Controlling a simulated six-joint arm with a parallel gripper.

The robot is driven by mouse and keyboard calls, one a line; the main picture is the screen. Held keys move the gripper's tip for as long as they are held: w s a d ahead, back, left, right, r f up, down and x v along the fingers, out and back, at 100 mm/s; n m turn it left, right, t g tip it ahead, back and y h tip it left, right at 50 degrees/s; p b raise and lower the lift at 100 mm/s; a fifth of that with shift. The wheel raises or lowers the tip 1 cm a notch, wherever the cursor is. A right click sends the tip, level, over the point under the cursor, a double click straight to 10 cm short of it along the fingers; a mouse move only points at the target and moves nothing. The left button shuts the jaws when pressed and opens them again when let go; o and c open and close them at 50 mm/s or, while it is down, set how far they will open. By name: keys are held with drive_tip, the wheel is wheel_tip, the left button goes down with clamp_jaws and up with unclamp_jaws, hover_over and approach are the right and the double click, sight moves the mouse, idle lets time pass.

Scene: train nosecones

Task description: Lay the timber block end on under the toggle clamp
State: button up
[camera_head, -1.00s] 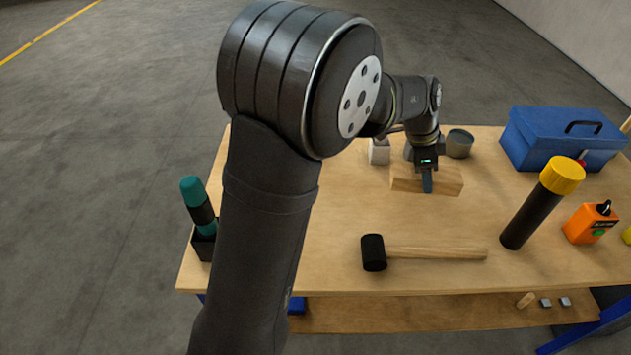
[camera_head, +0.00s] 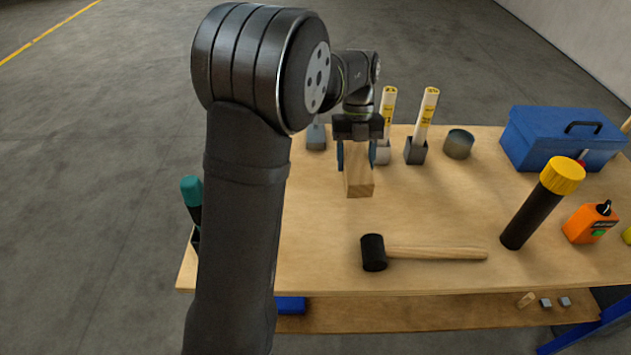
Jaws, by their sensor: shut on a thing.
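The timber block (camera_head: 359,187) is a pale wooden bar, turned with one end face towards the camera. My gripper (camera_head: 357,158) is above it, with one blue finger on each side, shut on the block. I cannot tell whether the block touches the bench or hangs just above it. I cannot make out the toggle clamp for sure. A small grey fitting (camera_head: 316,137) stands left of my gripper, partly hidden by my arm. The far end of the block is hidden under my gripper.
Two upright white-and-yellow sticks (camera_head: 426,112) stand in grey bases right of my gripper, the nearer one close to it. A grey cup (camera_head: 459,143), blue toolbox (camera_head: 560,138), mallet (camera_head: 430,252) and black-and-yellow cylinder (camera_head: 530,215) stand or lie on the bench (camera_head: 330,225). The middle is clear.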

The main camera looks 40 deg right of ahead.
drive_tip(key=shift+w+a+f+m, duration=0.1)
drive_tip(key=shift+w+a+m, duration=0.2)
drive_tip(key=shift+w, duration=0.25)
drive_tip(key=w+f, duration=0.2)
drive_tip(key=w, duration=0.1)
drive_tip(key=w+f, duration=0.2)
drive_tip(key=w, duration=0.2)
drive_tip(key=w+f, duration=0.2)
drive_tip(key=w, duration=0.2)
drive_tip(key=shift+a+f, duration=0.25)
drive_tip(key=shift+f, duration=2.05)
drive_tip(key=shift+f, duration=0.15)
drive_tip(key=o, duration=1.2)
drive_tip(key=v, duration=1.2)
drive_tip(key=shift+s+d, duration=0.1)
